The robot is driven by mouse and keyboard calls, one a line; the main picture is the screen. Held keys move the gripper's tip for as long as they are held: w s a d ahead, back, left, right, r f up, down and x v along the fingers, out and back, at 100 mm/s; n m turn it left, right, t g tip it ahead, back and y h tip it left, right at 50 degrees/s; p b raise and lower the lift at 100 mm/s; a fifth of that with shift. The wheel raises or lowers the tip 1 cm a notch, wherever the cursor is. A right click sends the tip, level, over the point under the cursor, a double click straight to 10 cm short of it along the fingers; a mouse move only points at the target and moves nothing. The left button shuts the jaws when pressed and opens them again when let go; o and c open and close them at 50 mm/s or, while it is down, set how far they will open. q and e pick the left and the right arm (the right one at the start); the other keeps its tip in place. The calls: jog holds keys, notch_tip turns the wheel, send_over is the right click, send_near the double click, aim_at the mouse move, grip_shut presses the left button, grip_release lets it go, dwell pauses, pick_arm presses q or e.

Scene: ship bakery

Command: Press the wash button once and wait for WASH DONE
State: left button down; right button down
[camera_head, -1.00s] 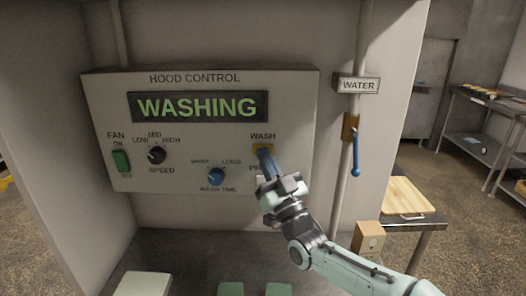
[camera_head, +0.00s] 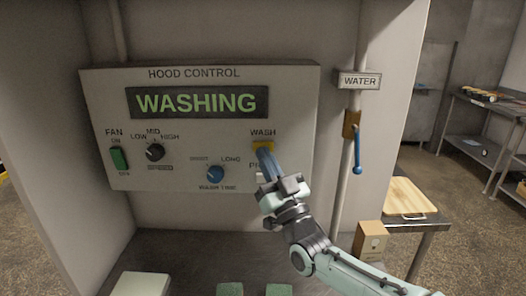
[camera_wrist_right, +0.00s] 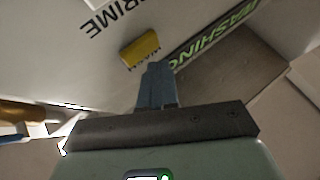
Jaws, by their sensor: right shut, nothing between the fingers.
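The hood control panel (camera_head: 100,100) is on the wall, and its display (camera_head: 198,103) reads WASHING in green letters. The yellow wash button (camera_head: 263,144) is at the panel's right side under the WASH label; it also shows in the right wrist view (camera_wrist_right: 140,48). My right gripper (camera_head: 264,152) is shut and empty, its blue-grey fingertips just below and in front of the button. In the right wrist view the fingertips (camera_wrist_right: 157,68) look apart from the button, with a small gap. My left gripper is not in view.
A water valve with a blue lever (camera_head: 357,150) hangs on a pipe to the right. A side table holds a cutting board (camera_head: 405,196).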

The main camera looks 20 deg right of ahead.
jog(key=shift+s+a+f+b, duration=0.1)
jog(key=shift+s+a+b, duration=0.15)
jog(key=shift+s+b, duration=0.55)
jog(key=shift+s+a+r+b, duration=0.1)
jog(key=shift+s+a+b, duration=0.1)
jog(key=shift+s+b, duration=0.6)
jog(key=shift+s+a+f+b, duration=0.1)
jog(key=shift+s+a+b, duration=0.15)
jog(key=shift+s+b, duration=0.55)
